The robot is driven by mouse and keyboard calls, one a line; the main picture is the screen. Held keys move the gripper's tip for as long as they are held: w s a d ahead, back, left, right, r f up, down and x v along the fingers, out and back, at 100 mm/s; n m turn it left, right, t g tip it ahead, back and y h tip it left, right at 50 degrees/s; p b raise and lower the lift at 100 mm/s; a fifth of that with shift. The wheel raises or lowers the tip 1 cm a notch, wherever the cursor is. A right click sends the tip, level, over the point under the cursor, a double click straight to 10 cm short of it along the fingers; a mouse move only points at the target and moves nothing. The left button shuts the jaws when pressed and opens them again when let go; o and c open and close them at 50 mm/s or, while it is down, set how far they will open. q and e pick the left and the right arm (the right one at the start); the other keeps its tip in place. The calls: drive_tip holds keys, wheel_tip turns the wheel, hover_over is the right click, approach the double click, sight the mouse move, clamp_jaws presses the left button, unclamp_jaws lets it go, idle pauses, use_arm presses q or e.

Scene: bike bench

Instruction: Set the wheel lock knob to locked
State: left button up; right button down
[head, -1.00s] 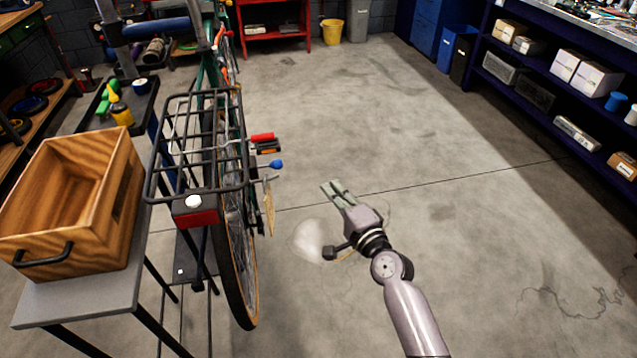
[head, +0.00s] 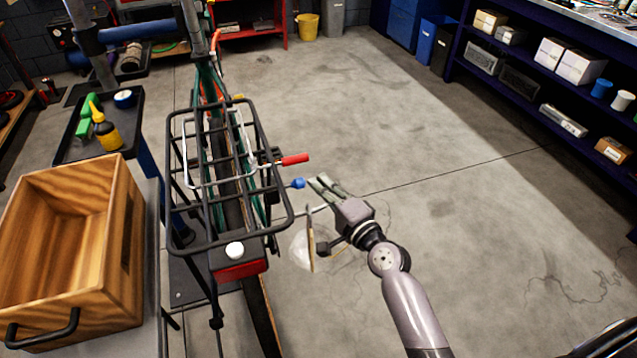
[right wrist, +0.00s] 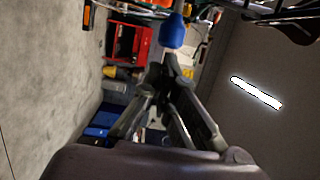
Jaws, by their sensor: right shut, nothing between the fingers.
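The bicycle (head: 235,185) stands on the left with its rear rack towards me. A blue knob (head: 297,183) sticks out on its right side near the rear wheel, below a red handle (head: 295,159). No label shows which is the wheel lock knob or its setting. My right gripper (head: 319,184) is shut and empty, with its fingertips just right of the blue knob. In the right wrist view the blue knob (right wrist: 173,31) is just beyond the fingertips (right wrist: 168,72); contact cannot be told. My left gripper is not in view.
A wooden crate (head: 125,235) stands on a grey table at the left. A black tray (head: 75,148) with bottles is behind it. The rack (head: 277,228) overhangs the wheel. The floor (head: 440,230) to the right is clear up to the shelves.

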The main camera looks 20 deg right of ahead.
sight(298, 184)
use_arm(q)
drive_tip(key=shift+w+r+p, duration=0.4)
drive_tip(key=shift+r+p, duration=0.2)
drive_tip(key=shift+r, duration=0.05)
use_arm(e)
drive_tip(key=a, duration=0.3)
drive_tip(key=shift+a+f, duration=0.1)
drive_tip(key=shift+f, duration=0.1)
drive_tip(key=shift+w, duration=0.1)
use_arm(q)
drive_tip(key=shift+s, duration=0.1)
